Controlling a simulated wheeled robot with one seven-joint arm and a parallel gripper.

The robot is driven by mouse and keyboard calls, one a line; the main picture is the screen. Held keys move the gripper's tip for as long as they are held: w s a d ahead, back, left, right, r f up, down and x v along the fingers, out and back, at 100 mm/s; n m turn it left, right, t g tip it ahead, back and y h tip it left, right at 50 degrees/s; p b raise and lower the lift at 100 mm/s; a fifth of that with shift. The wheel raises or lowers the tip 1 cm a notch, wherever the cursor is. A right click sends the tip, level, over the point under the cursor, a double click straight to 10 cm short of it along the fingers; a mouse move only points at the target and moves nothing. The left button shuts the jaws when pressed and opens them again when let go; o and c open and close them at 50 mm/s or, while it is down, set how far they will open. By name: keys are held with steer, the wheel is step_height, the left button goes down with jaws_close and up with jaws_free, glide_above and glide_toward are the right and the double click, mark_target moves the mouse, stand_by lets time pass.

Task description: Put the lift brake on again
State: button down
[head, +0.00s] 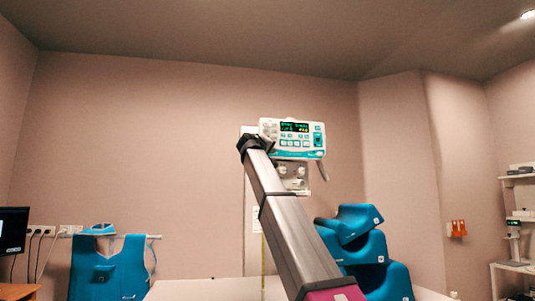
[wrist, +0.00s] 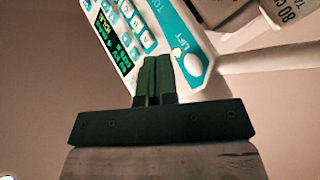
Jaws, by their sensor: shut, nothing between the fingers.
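The control panel (head: 293,138) is white and teal, with a lit display and several buttons, mounted high by the far wall. In the wrist view the panel (wrist: 152,35) fills the upper middle, its display (wrist: 112,38) showing green and yellow text. Near its right end is the word LIFT, with a small pale yellow round lamp or button (wrist: 177,54) and a pale key (wrist: 193,65) beside it. My gripper (wrist: 155,60) is shut and empty, its fingertips over the panel just left of that key. I cannot tell whether they touch. In the head view my arm reaches the panel's left side.
Blue cushions (head: 366,250) are stacked right of my arm. Blue aprons (head: 105,268) hang at the left near a monitor (head: 13,230). Shelves (head: 517,225) stand at the far right. A pale bar (wrist: 270,57) runs beside the panel in the wrist view.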

steer(key=shift+w+a, duration=0.2)
steer(key=shift+w, duration=0.45)
steer(key=shift+w+a, duration=0.2)
steer(key=shift+w, duration=0.5)
steer(key=shift+w+a, duration=0.2)
steer(key=shift+w, duration=0.45)
steer(key=shift+w, duration=0.15)
stand_by(0.4)
steer(key=shift+w+a, duration=0.1)
steer(key=shift+w, duration=0.2)
steer(key=shift+w+a, duration=0.1)
steer(key=shift+w, duration=0.25)
stand_by(0.6)
steer(key=shift+s, duration=0.15)
steer(key=shift+s+d, duration=0.2)
steer(key=shift+s, duration=0.45)
stand_by(0.3)
steer(key=s, duration=0.2)
steer(key=s+d, duration=0.1)
steer(key=s, duration=0.1)
steer(key=shift+s+d, duration=0.2)
steer(key=shift+s, duration=0.2)
